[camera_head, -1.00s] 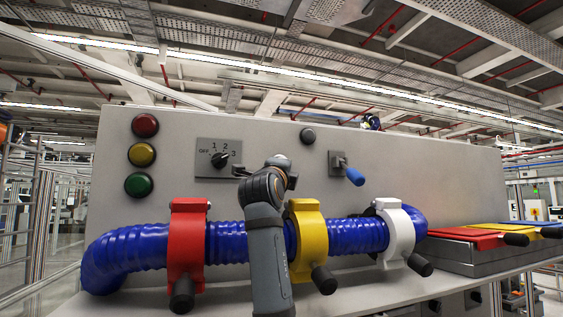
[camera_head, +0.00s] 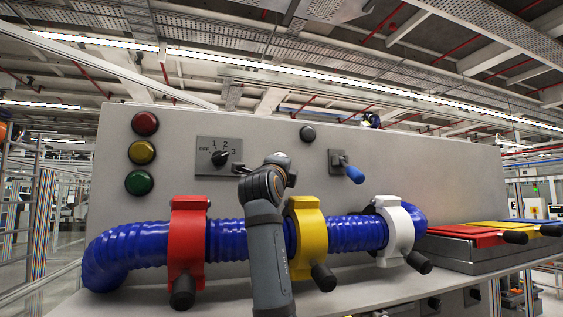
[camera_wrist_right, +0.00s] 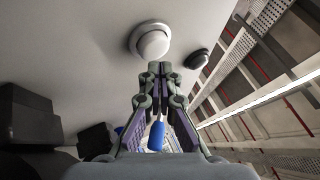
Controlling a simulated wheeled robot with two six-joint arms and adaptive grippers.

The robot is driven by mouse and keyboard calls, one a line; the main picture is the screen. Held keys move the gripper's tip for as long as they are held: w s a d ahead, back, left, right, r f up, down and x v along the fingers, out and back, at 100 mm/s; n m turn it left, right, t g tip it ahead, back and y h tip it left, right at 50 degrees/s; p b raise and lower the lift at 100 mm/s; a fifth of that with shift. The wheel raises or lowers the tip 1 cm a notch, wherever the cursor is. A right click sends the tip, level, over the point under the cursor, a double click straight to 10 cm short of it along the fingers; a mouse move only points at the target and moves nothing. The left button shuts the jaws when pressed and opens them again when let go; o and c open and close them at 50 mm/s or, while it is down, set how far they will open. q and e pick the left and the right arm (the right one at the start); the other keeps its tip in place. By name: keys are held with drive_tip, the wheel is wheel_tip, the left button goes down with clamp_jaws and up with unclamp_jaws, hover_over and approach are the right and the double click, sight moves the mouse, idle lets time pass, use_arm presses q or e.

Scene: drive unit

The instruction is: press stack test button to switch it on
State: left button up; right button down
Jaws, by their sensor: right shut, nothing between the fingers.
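A round white button (camera_wrist_right: 152,42) in a pale collar is on the grey panel in the right wrist view. I take it to be the stack test button; no label on it is readable. My right gripper (camera_wrist_right: 160,68) is shut and empty, its fingertips right at the lower edge of the button in that view. I cannot tell whether they touch it. In the head view my right arm stands in front of the panel and its wrist hides the white button and most of the gripper. My left gripper is in no view.
A dark round button (camera_head: 307,134), a blue-handled lever (camera_head: 354,174) and a rotary selector (camera_head: 219,157) surround my wrist. Red, yellow and green lamps (camera_head: 142,154) are at left. A blue hose (camera_head: 133,241) with red, yellow and white clamps runs below, close behind my forearm.

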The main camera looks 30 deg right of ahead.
idle(0.4)
drive_tip(key=shift+w, duration=0.1)
drive_tip(key=shift+w+d, duration=0.1)
drive_tip(key=shift+w, duration=0.4)
idle(0.5)
drive_tip(key=shift+s+b, duration=0.5)
drive_tip(key=shift+s, duration=0.05)
